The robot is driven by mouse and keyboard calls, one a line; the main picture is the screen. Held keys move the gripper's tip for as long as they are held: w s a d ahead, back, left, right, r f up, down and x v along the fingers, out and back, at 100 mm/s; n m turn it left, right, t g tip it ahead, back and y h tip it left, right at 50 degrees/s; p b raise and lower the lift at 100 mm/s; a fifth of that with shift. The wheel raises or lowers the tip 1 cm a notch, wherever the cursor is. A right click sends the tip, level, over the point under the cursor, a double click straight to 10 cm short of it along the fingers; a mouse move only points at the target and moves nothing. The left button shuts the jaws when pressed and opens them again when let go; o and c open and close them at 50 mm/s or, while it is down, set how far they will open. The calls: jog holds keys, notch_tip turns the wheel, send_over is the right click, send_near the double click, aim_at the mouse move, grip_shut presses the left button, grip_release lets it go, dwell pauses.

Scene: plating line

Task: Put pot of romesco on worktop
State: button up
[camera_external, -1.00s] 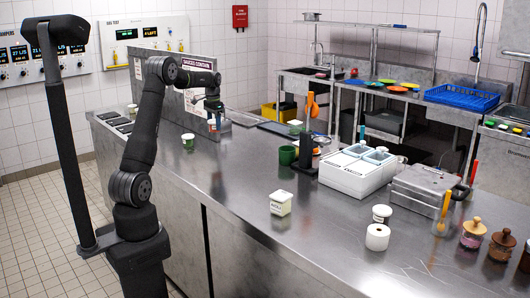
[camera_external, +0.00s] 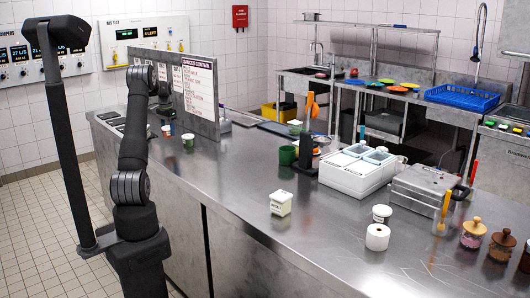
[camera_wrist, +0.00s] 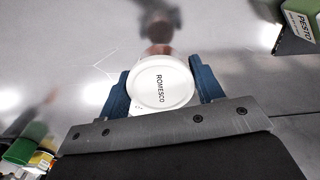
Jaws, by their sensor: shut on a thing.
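The pot of romesco (camera_wrist: 152,95) is white with a round lid lettered ROMESCO in the wrist view. My gripper (camera_wrist: 162,82) is shut on it, with one blue finger on each side. In the external view a small pale pot (camera_external: 166,130) shows low under my wrist, over the left part of the steel worktop (camera_external: 228,178). I cannot tell whether its base touches the steel. A green-and-white pot stands close by on the worktop; its label reads PESTO in the wrist view (camera_wrist: 303,22).
The upright sauces sign panel (camera_external: 200,92) stands just behind and right of my gripper. Dark inset wells (camera_external: 112,120) lie at the worktop's left end. A green cylinder (camera_wrist: 22,148) shows at lower left in the wrist view. The worktop's front middle is largely clear.

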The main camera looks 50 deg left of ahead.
aim_at(164, 131)
jog(key=shift+s+a+f, duration=0.25)
jog(key=shift+a+f, duration=0.15)
jog(key=shift+a, duration=0.2)
jog(key=shift+s+a+f, duration=0.2)
jog(key=shift+a+f, duration=0.2)
jog(key=shift+a, duration=0.2)
jog(key=shift+f, duration=1.95)
jog(key=shift+f, duration=0.1)
jog(key=o, duration=1)
notch_tip(164, 131, up, 12)
jog(key=shift+r, duration=0.15)
